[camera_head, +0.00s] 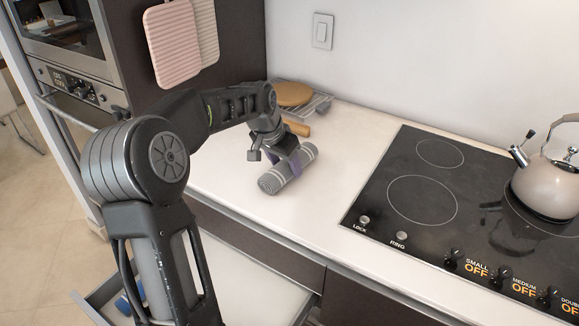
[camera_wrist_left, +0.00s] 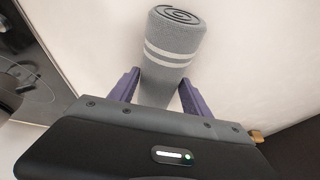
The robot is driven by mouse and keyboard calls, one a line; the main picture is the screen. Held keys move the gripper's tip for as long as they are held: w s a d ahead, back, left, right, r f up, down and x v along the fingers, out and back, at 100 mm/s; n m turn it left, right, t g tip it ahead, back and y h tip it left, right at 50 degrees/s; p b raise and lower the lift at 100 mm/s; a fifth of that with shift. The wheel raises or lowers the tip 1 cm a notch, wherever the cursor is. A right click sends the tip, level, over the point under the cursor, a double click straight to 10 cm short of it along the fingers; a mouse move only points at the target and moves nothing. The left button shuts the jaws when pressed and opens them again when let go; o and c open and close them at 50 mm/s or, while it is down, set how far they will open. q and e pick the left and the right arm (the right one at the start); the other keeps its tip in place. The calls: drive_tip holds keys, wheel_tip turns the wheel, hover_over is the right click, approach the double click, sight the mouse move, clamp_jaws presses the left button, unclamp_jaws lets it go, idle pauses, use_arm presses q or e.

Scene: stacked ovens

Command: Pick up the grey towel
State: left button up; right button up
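The grey towel (camera_head: 288,169) is rolled up, with pale stripes, and lies on the white counter left of the cooktop. In the left wrist view the towel (camera_wrist_left: 174,50) runs between two purple fingers. My left gripper (camera_head: 283,160) is over the towel, its fingers on either side of the roll. In the left wrist view the left gripper (camera_wrist_left: 157,92) is open, with a visible gap between the finger on the right and the towel. The far side of the roll is partly hidden by the gripper in the head view. My right gripper is not in view.
A black cooktop (camera_head: 408,215) with a kettle (camera_head: 548,185) is on the right. A wire rack (camera_head: 318,104) with a round wooden board (camera_head: 293,94) and a rolling-pin-like wooden piece (camera_head: 297,127) lie behind the towel. An open drawer (camera_head: 262,284) is below the counter.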

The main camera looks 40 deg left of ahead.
sight(285, 163)
use_arm(q)
drive_tip(key=c, duration=0.9)
drive_tip(key=shift+r, duration=0.1)
wheel_tip(285, 163, up, 10)
drive_tip(key=shift+f, duration=0.1)
idle(0.5)
